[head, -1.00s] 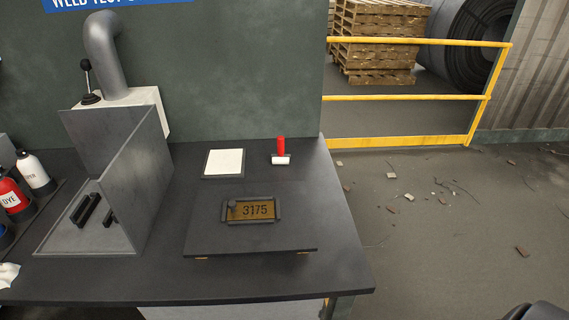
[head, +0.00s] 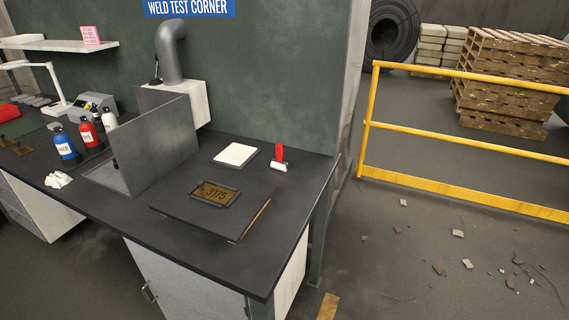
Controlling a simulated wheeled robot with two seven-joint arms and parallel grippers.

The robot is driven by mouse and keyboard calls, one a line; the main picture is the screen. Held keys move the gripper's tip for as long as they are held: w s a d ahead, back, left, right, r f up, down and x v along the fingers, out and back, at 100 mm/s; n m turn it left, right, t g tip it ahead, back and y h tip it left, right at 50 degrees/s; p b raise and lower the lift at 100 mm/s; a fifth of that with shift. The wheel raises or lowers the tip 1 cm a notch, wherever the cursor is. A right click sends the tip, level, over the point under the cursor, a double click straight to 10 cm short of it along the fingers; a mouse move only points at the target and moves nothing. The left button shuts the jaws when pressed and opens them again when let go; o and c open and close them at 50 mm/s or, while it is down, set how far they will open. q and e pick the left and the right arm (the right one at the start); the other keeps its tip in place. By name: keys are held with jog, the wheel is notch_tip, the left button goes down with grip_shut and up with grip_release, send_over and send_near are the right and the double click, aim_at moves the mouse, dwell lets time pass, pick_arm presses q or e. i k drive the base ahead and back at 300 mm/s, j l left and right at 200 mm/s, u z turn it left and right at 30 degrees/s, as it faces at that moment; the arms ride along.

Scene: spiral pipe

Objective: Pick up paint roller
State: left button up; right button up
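The paint roller (head: 279,157) lies on the dark worktop near its back right corner. It has a red handle pointing toward the wall and a white roller at the near end. Neither of my grippers shows in the head view, and nothing touches the roller.
Left of the roller lies a white square pad (head: 235,155). In front is a dark plate with a 3175 tag (head: 215,194). A grey metal booth (head: 158,142) and several bottles (head: 88,135) stand further left. A yellow railing (head: 470,138) is at right, with floor debris.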

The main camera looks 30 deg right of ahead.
aim_at(279, 164)
jog(key=l+u, duration=0.25)
jog(key=l, duration=0.35)
jog(key=l+u, duration=0.25)
jog(key=l, duration=0.35)
jog(key=k+l+u, duration=0.1)
jog(key=l+u, duration=0.15)
jog(key=l, duration=0.35)
